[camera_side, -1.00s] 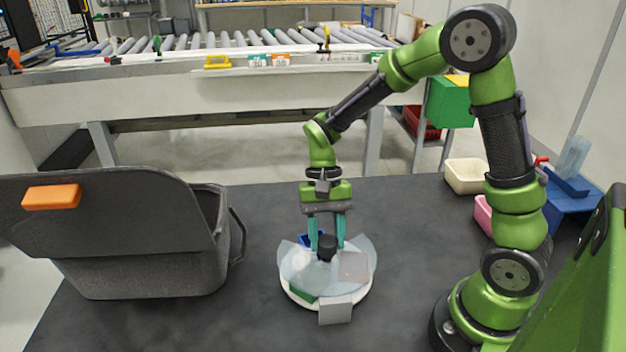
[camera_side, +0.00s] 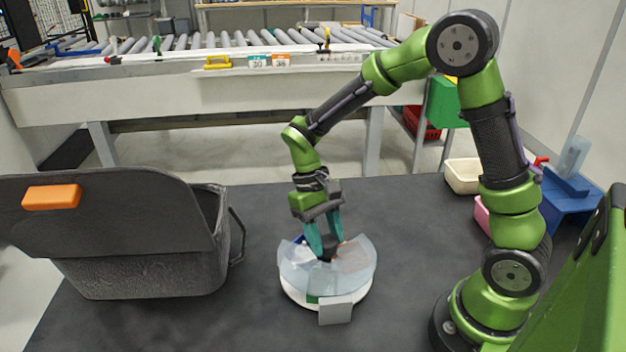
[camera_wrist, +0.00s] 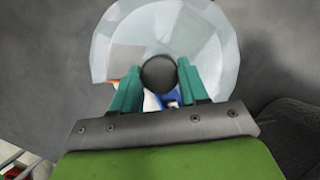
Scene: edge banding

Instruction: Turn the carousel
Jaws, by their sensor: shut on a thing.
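The carousel (camera_side: 293,272) is a round white base with a translucent cover, standing on the dark table. A black knob stands up at its centre. My gripper (camera_side: 327,253) is above the carousel, its teal fingers shut on the black knob (camera_wrist: 159,73), which shows between the fingertips in the wrist view. Under or beside the cover are a green piece (camera_side: 313,299), a blue piece (camera_side: 299,240) and a grey-white square plate (camera_side: 336,311) at the front edge. The fingers partly hide the knob in the side view.
A large dark grey bin (camera_side: 150,265) with an orange tab stands at the left. A cream tray (camera_side: 462,176), a pink tray (camera_side: 482,214) and a blue container (camera_side: 572,203) are at the right. A roller conveyor (camera_side: 200,85) runs behind. The table around the carousel is clear.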

